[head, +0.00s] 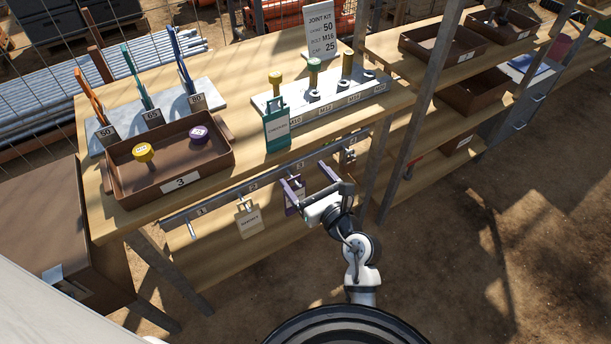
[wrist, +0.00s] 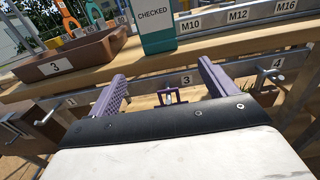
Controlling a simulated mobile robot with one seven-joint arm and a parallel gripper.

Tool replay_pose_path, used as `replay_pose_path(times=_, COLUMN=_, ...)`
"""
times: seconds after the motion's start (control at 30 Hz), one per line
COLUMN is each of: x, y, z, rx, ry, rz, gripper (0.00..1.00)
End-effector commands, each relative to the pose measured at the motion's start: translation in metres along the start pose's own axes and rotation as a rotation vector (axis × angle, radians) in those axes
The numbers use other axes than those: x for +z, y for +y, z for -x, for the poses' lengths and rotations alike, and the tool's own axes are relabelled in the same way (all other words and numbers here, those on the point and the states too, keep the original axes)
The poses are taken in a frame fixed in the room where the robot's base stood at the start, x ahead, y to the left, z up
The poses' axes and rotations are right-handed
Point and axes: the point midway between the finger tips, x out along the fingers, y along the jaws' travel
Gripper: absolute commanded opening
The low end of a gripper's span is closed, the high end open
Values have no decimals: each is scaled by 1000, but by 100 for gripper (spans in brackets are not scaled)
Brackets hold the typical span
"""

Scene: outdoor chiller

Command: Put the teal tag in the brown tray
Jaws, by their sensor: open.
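The teal tag (head: 277,130) stands upright at the front edge of the table top, against the pale bolt block. In the wrist view the teal tag (wrist: 157,25) reads CHECKED and is above and beyond my fingers. The brown tray (head: 180,184), labelled 3, is on the table to the left of it and holds a yellow knob (head: 143,152) and a purple knob (head: 198,134). The tray also shows at the left of the wrist view (wrist: 70,64). My gripper (head: 308,178) is open, its purple fingers pointing at the rail below the table edge, apart from the teal tag.
A rail (head: 270,178) with numbered hooks runs under the table edge; a beige tag (head: 249,222) hangs from it. A purple tag (head: 293,197) is partly hidden by my gripper. Upright wrenches (head: 139,80) stand behind the tray. A post (head: 420,95) rises on the right.

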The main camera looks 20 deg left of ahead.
Motion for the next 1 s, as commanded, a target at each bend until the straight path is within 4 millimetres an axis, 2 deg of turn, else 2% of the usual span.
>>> replay_pose_path(times=0.43, x=0, y=0, z=2, rx=0, ry=0, rz=-2, gripper=84)
replay_pose_path(times=0.5, x=5, y=3, z=-1, rx=8, ry=-18, rz=-18, gripper=84)
replay_pose_path(times=0.57, x=18, y=12, z=-8, rx=28, ry=-63, rz=-63, gripper=84)
replay_pose_path(times=0.67, x=67, y=42, z=-27, rx=110, ry=-215, rz=-233, gripper=84)
replay_pose_path(times=0.77, x=148, y=86, z=-40, rx=280, ry=-436, rz=-521, gripper=84)
replay_pose_path(times=0.8, x=185, y=104, z=-41, rx=377, ry=-524, rz=-660, gripper=84)
replay_pose_path(times=0.87, x=237, y=127, z=-35, rx=538, ry=-629, rz=-867, gripper=84)
replay_pose_path(times=0.9, x=269, y=141, z=-28, rx=656, ry=-681, rz=-1003, gripper=84)
replay_pose_path(times=1.0, x=339, y=172, z=-3, rx=980, ry=-731, rz=-1328, gripper=84)
